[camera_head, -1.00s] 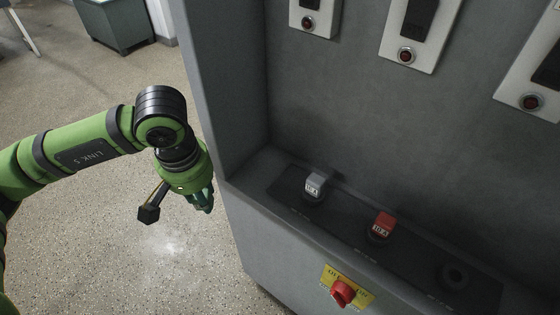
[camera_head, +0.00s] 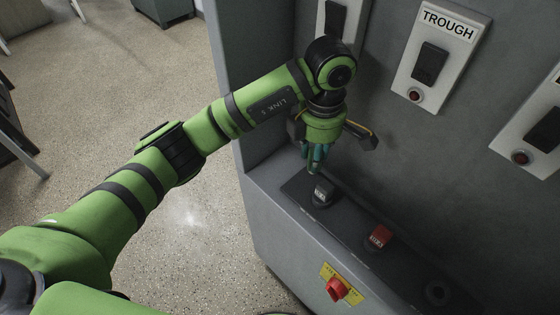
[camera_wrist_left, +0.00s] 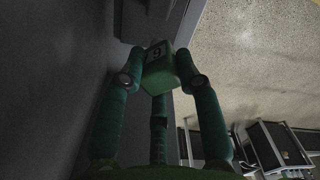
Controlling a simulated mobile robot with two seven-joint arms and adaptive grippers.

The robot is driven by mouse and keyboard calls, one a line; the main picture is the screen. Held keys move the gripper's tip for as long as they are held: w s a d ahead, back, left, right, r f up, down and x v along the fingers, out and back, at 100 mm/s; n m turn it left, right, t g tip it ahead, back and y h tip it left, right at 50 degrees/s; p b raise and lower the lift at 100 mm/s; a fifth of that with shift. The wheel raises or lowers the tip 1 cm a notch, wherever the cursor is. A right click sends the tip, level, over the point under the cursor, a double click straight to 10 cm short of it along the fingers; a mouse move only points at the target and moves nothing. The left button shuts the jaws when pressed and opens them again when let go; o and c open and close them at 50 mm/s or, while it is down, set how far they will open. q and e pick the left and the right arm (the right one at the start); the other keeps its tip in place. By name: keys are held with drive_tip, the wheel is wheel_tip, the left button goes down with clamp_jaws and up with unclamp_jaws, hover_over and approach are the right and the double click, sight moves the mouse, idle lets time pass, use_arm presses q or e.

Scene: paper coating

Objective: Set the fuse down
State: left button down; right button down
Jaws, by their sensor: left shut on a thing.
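My left gripper (camera_head: 318,162) points down over the left part of the cabinet ledge, just behind the grey fuse (camera_head: 322,194). In the head view I cannot make out the held fuse apart from the teal fingers. The grey fuse and a red fuse (camera_head: 379,236) stand on the dark strip (camera_head: 350,222) of the ledge. A round empty socket (camera_head: 437,292) lies at the strip's right end. My right gripper is not in view.
The cabinet's left side wall (camera_head: 232,95) stands beside my left arm. The back wall carries switch plates, one marked TROUGH (camera_head: 436,58). A red knob on a yellow plate (camera_head: 337,288) projects from the front. Open floor (camera_head: 195,210) lies to the left.

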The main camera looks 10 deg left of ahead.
use_arm(q)
drive_tip(key=w+a+f+p, duration=0.1)
drive_tip(key=w+a+f, duration=0.1)
drive_tip(key=a, duration=0.1)
drive_tip(key=w+a+f+p, duration=0.2)
drive_tip(key=a+f, duration=0.1)
drive_tip(key=w+a+f+p, duration=0.1)
drive_tip(key=w+a+f, duration=0.1)
drive_tip(key=a, duration=0.1)
drive_tip(key=shift+w+f, duration=0.2)
drive_tip(key=shift+w, duration=0.2)
wheel_tip(320, 180, down, 3)
drive_tip(key=shift+f+p, duration=0.1)
drive_tip(key=shift+p, duration=0.7)
drive_tip(key=shift+f+b, duration=0.3)
drive_tip(key=shift+f, duration=0.05)
drive_tip(key=c, duration=1.1)
unclamp_jaws()
drive_tip(key=shift+c, duration=0.2)
drive_tip(key=shift+r, duration=0.1)
